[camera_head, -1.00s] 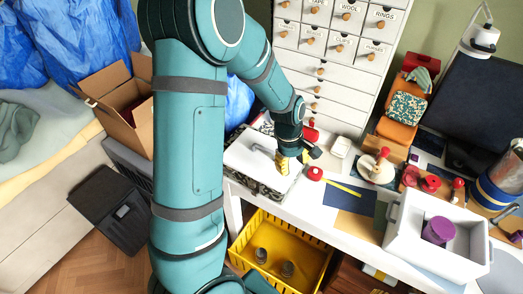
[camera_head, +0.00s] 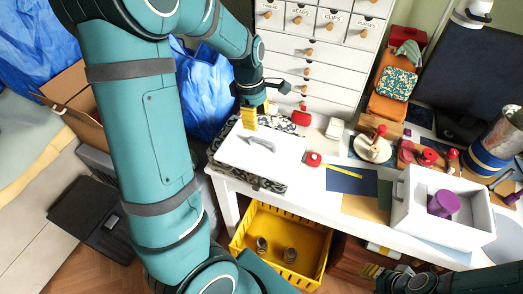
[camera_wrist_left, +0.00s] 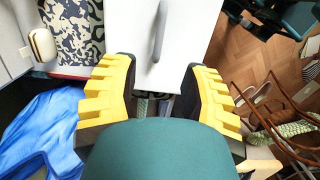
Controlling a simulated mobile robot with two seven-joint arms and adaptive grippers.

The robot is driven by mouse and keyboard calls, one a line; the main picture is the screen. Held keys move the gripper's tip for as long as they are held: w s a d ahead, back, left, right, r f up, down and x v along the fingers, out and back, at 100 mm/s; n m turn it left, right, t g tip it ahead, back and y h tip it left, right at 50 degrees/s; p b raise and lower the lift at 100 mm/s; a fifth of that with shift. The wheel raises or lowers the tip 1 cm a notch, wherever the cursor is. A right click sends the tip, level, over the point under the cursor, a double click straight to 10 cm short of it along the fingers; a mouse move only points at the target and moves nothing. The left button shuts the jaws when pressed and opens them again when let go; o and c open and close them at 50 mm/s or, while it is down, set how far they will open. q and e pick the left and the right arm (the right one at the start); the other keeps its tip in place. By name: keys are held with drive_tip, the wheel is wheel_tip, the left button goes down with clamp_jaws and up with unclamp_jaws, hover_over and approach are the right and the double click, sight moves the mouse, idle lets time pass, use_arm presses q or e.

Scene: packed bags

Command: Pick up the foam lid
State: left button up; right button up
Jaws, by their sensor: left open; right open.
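The foam lid (camera_head: 240,153) is a white slab with a grey bar handle (camera_head: 262,143). It lies on a black-and-white patterned case (camera_head: 226,169) at the left end of the white table. My left gripper (camera_head: 249,118), with yellow fingers, is over the lid's back edge, behind the handle. In the left wrist view the fingers are spread wide and empty; the lid (camera_wrist_left: 190,35) and its handle (camera_wrist_left: 159,32) lie beyond them. Whether they touch the lid I cannot tell.
A white foam box (camera_head: 425,222) holding a purple object (camera_head: 443,203) stands open at the table's right. A yellow crate (camera_head: 252,236) is below the table. White drawers (camera_head: 320,75) rise behind. Red items and a blue sheet (camera_head: 350,180) lie right of the lid.

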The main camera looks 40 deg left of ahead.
sight(262, 141)
use_arm(q)
drive_tip(key=f, duration=0.3)
drive_tip(key=f+b, duration=0.1)
drive_tip(key=f, duration=0.1)
drive_tip(key=shift+w+d, duration=0.1)
drive_tip(key=shift+d, duration=0.15)
drive_tip(key=f, duration=0.1)
drive_tip(key=f+b, duration=0.1)
drive_tip(key=f, duration=0.1)
drive_tip(key=d+f+b, duration=0.1)
drive_tip(key=f, duration=0.1)
drive_tip(key=shift+w, duration=0.25)
drive_tip(key=shift+r, duration=0.1)
drive_tip(key=shift+o, duration=0.2)
clamp_jaws()
